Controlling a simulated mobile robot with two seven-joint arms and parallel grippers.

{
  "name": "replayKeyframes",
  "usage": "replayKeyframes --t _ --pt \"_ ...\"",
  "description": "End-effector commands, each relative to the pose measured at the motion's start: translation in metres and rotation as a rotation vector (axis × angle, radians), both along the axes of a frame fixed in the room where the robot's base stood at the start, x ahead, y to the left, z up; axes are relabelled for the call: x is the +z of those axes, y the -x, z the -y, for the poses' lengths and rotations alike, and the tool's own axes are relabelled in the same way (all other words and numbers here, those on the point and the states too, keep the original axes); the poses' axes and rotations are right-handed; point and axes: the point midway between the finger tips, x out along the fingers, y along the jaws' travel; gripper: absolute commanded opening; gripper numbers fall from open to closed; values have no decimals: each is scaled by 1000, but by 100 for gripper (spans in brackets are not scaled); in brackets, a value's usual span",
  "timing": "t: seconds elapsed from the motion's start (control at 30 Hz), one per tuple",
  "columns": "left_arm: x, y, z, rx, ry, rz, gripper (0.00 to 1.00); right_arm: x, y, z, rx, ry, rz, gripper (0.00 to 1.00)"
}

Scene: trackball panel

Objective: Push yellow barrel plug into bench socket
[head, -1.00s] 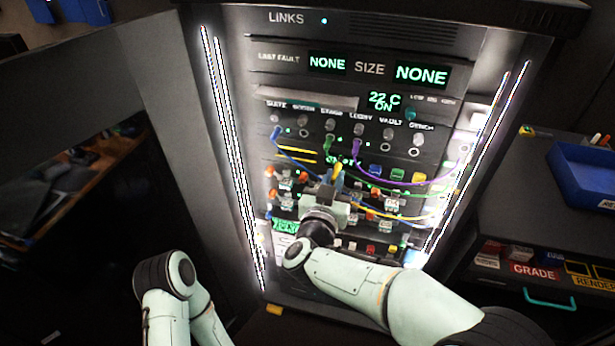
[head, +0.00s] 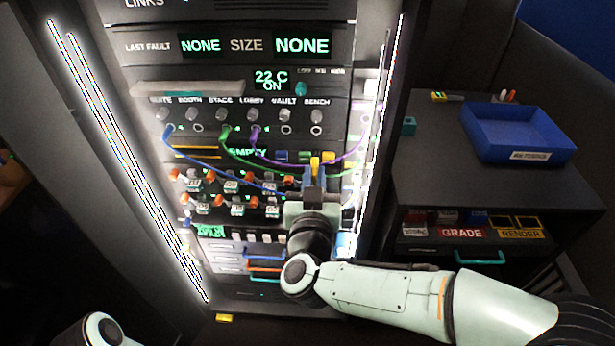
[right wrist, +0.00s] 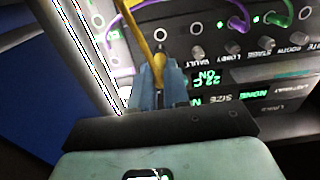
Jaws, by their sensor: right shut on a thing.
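The yellow barrel plug (head: 315,162) is upright between the blue fingers of my right gripper (head: 315,175), which is shut on it. In the right wrist view the plug (right wrist: 158,70) stands between the fingertips (right wrist: 160,78), with a yellow cable (right wrist: 134,22) running up from it. The bench socket (head: 316,129) is an empty ring under the BENCH label, a little above the plug in the head view. It also shows in the right wrist view (right wrist: 160,34), just past the plug's end. They look apart; the depth gap is unclear. My left gripper is out of view.
Blue, green and purple cables sit in the suite, stage (head: 224,131) and lobby (head: 254,132) sockets; the purple and green ones sweep right near my gripper. The vault socket (head: 285,129) beside bench is empty. A blue tray (head: 518,150) stands on the right cabinet.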

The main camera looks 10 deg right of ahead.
Motion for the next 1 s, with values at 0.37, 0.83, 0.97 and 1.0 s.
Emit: replayKeyframes --t 0.37,0.83,0.97,1.0 --pt "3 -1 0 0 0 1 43 1 -7 2 -1 2 2 0" --pt "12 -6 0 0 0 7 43 1 -47 13 -2 1 3 0" --pt "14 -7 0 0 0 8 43 1 -54 15 -1 1 2 0" --pt "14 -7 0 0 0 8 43 1 -55 16 -1 1 2 0"
